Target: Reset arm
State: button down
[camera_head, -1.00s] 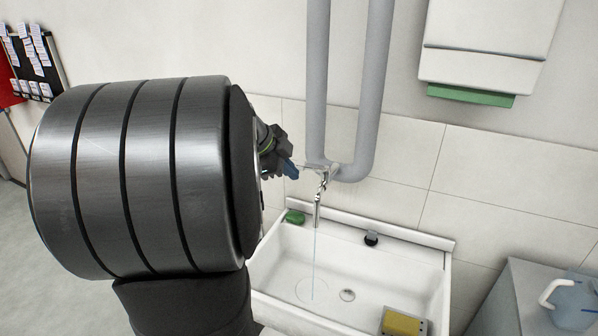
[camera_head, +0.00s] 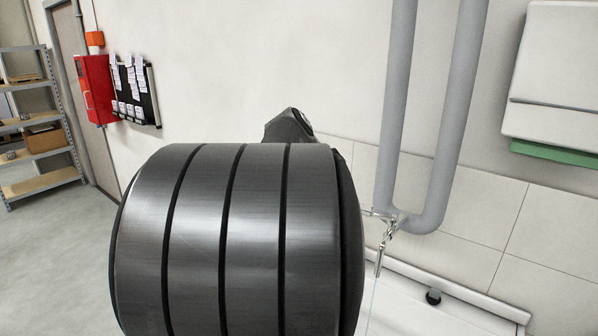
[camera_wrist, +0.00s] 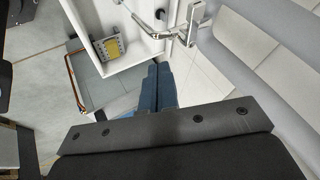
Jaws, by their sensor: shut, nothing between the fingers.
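My gripper (camera_wrist: 158,72) shows in the wrist view with its two blue fingers together and nothing between them. It points past the edge of the white sink and lies below the metal tap in that picture. In the head view my thick dark arm fills the lower middle and hides the fingers. The tap (camera_head: 383,232) stands just right of my arm there, with a thin stream of water below it. The sink (camera_head: 470,290) is mostly cut off or hidden in the head view.
Grey pipes (camera_head: 395,110) run up the wall behind the tap. A white dispenser (camera_head: 560,75) hangs at upper right. A yellow sponge (camera_wrist: 110,50) sits in a dish on the sink. A red box (camera_head: 95,88) and metal shelves (camera_head: 40,140) are at left, with open floor before them.

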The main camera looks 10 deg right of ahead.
jog(key=x, duration=0.9)
jog(key=shift+s+d+n+t+y, duration=0.4)
jog(key=shift+s+n+t, duration=0.3)
jog(key=shift+n, duration=0.55)
jog(key=shift+s+d+n+t+y, duration=0.4)
jog(key=shift+s+n+t, duration=0.3)
jog(key=shift+n, duration=0.5)
jog(key=shift+s+d+n+t+y, duration=0.4)
jog(key=shift+s+n+t, duration=0.3)
jog(key=shift+n, duration=0.55)
